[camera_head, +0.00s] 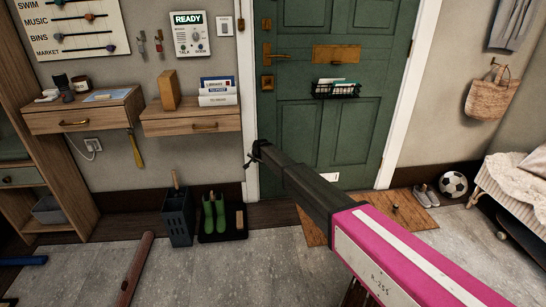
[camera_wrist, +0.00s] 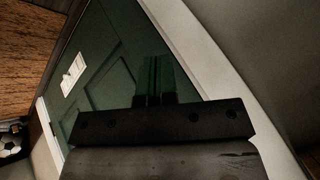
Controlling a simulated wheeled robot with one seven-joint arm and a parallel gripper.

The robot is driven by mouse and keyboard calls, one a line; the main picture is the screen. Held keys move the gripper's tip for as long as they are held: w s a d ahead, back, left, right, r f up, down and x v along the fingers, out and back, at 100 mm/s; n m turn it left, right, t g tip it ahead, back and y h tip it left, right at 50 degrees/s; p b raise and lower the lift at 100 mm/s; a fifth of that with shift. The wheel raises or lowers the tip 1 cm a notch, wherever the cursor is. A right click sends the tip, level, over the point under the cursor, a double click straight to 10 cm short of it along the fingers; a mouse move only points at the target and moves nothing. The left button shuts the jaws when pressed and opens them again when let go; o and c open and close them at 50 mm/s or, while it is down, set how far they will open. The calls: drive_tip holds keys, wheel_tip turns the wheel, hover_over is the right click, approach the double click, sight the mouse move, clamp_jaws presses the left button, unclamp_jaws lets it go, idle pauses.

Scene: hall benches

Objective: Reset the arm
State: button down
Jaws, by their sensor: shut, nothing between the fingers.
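My arm reaches in from the lower right of the head view, with a pink and white link. My gripper (camera_head: 254,152) is at its far end, in front of the left edge of the green door (camera_head: 291,124). The gripper is shut and holds nothing. In the wrist view my gripper (camera_wrist: 155,75) points at the green door (camera_wrist: 115,55), its fingers together. The distance between the fingertips and the door is hard to tell.
Two wall drawers (camera_head: 190,122) hold books and small items. A dark umbrella bin (camera_head: 178,216) and green boots (camera_head: 214,214) stand below them. A doormat (camera_head: 415,215), a football (camera_head: 453,184) and a bench (camera_head: 497,190) are at the right.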

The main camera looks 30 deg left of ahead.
drive_tip(key=w+d+r+m+g+h, duration=0.1)
drive_tip(key=w+d+h, duration=0.1)
drive_tip(key=d, duration=2.5)
drive_tip(key=w+d+r+h, duration=0.1)
drive_tip(key=d+h, duration=0.1)
drive_tip(key=d, duration=2.5)
drive_tip(key=s+d+r+g, duration=0.1)
drive_tip(key=s+d, duration=0.7)
drive_tip(key=d, duration=0.5)
drive_tip(key=s+d+r+g+h, duration=0.1)
drive_tip(key=s+d+r, duration=0.1)
drive_tip(key=s+d, duration=0.5)
drive_tip(key=s+d+r+g+h, duration=0.1)
drive_tip(key=s+d, duration=0.7)
drive_tip(key=d, duration=1.1)
drive_tip(key=shift+s+d+r+m, duration=0.3)
drive_tip(key=shift+r+m, duration=0.1)
drive_tip(key=shift+r, duration=0.2)
